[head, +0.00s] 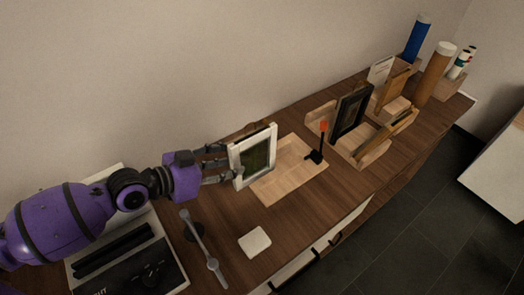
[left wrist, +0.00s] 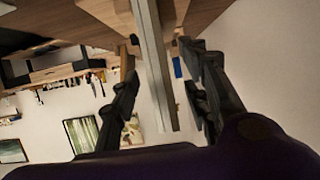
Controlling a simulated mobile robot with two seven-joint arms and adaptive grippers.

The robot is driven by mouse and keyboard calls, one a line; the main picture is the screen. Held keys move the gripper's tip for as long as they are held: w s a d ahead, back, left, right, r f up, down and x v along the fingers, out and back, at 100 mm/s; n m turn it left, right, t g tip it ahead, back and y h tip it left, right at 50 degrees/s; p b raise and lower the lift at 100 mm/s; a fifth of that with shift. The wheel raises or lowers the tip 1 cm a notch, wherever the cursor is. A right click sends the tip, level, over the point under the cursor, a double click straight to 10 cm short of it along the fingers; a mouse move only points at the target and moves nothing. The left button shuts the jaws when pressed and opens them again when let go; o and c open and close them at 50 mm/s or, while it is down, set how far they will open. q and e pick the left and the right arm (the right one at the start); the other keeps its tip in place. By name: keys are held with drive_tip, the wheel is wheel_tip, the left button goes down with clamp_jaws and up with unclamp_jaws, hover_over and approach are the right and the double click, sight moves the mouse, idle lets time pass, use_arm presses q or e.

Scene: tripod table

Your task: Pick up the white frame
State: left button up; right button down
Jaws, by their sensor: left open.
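The white frame (head: 255,157), with a dark green picture in it, stands upright and slightly tilted on the wooden table, at the left edge of a light wooden board. My left gripper (head: 221,164) is at the frame's left side, with its dark fingers spread. In the left wrist view the frame (left wrist: 155,70) shows edge-on as a pale strip between the two open fingers of the left gripper (left wrist: 160,62). I see clear gaps on both sides of the strip. My right gripper is in neither view.
The light board (head: 295,180) lies right of the frame. A black stand with a red tip (head: 318,145) and a black frame (head: 351,112) stand further right. A grey metal tripod-like piece (head: 203,250) and a white square (head: 255,241) lie in front. The wall is close behind.

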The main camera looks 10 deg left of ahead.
sight(253, 157)
use_arm(q)
drive_tip(key=shift+w+d+f, duration=0.1)
drive_tip(key=shift+w+d, duration=0.2)
drive_tip(key=shift+w, duration=0.3)
drive_tip(key=shift+x, duration=1.2)
drive_tip(key=x, duration=0.2)
drive_tip(key=p+x, duration=0.1)
drive_tip(key=x, duration=0.2)
drive_tip(key=shift+s+d, duration=0.2)
drive_tip(key=shift+d, duration=0.05)
clamp_jaws()
